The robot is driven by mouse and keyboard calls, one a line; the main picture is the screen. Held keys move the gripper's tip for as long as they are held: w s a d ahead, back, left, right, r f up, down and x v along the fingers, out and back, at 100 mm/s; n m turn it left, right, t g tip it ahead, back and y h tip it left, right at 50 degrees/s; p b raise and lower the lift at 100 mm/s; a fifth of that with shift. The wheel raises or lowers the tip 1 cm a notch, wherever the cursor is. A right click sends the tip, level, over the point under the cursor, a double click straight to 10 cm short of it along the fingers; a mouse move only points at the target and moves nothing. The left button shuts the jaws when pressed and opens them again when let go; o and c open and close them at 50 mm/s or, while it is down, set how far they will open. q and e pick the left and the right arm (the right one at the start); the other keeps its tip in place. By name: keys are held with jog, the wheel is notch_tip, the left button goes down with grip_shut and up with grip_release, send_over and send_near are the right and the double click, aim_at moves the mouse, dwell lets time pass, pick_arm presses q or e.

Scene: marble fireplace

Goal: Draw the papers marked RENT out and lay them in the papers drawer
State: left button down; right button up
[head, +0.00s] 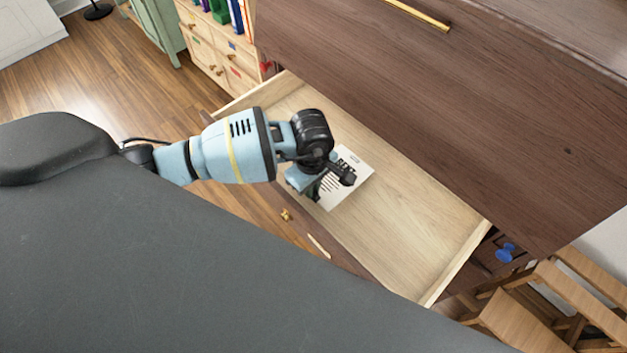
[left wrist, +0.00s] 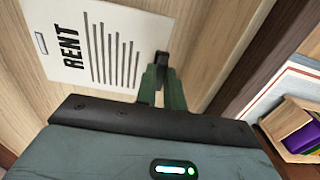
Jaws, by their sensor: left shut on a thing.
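The white papers marked RENT (head: 344,190) are over the inside of the open, pale wooden drawer (head: 410,225), print side up. I cannot tell whether they touch the drawer's bottom. My left gripper (head: 332,183) is at the papers' left part, inside the drawer's outline, shut on their edge. In the left wrist view the papers (left wrist: 75,40) lie flat against pale wood, with the word RENT and printed lines showing, and the gripper's fingers (left wrist: 160,85) are at their edge. The fingertips are partly hidden. My right gripper is in neither view.
The dark wooden cabinet front (head: 440,110) with a brass handle (head: 418,14) rises behind the drawer. The drawer's right part is bare. Wooden steps or a stool (head: 545,300) stand at the lower right. A light chest with small drawers (head: 215,55) stands at the back left.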

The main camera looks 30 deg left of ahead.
pick_arm(q)
jog(key=shift+f+b, duration=0.3)
jog(key=shift+f, duration=0.7)
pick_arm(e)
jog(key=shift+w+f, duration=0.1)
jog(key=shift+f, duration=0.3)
pick_arm(q)
jog(key=c, duration=1.4)
grip_release()
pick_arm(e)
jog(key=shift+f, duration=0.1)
pick_arm(q)
jog(key=shift+r, duration=0.15)
